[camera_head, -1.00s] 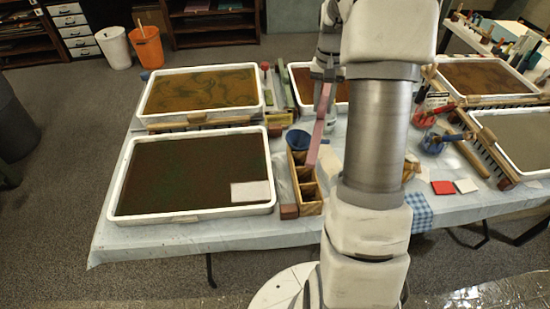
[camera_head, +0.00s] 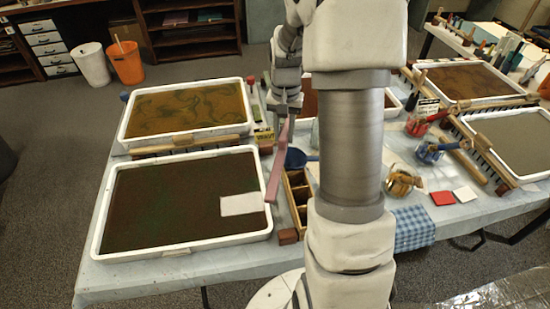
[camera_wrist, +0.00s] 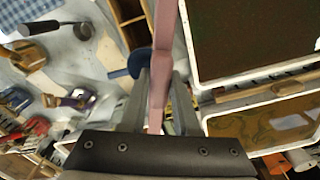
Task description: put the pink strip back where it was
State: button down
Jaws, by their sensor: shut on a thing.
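The pink strip (camera_head: 277,165) is a long, narrow bar held in my gripper (camera_head: 286,112). It hangs steeply down, its lower end in front of the right rim of the near dark tray (camera_head: 182,248). I cannot tell whether that end touches anything. In the wrist view, the strip (camera_wrist: 163,45) runs between the two fingers of my gripper (camera_wrist: 158,95) and out past them. A wooden compartment box (camera_head: 303,222) stands just right of the strip, partly hidden by my arm. It also shows at the top of the wrist view (camera_wrist: 146,8).
A white sheet (camera_head: 241,204) lies in the dark tray. Behind is a tray of marbled brown liquid (camera_head: 123,136). A blue funnel-like vessel (camera_head: 297,158) is right of the strip. A red-brown block (camera_head: 287,236) lies at the box's near end. Jars stand farther right.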

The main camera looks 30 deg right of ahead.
jog(key=s+a+f, duration=0.1)
jog(key=a+f, duration=0.2)
jog(key=f, duration=0.3)
jog(key=shift+b, duration=0.3)
jog(key=c, duration=0.6)
grip_release()
jog(key=shift+c, duration=0.2)
notch_tip(320, 180, up, 12)
jog(key=p, duration=0.2)
jog(key=s+a+r+n+t, duration=0.35)
jog(key=s+a+r, duration=0.4)
jog(key=r, duration=0.25)
jog(key=s+a+r+n+t, duration=0.1)
jog(key=s+a+r+n, duration=0.1)
jog(key=s, duration=0.3)
jog(key=s+a+r+n+t, duration=0.1)
jog(key=s+a+n, duration=0.1)
jog(key=s, duration=0.4)
jog(key=shift+a+r+p, duration=0.4)
jog(key=shift+a+p, duration=0.05)
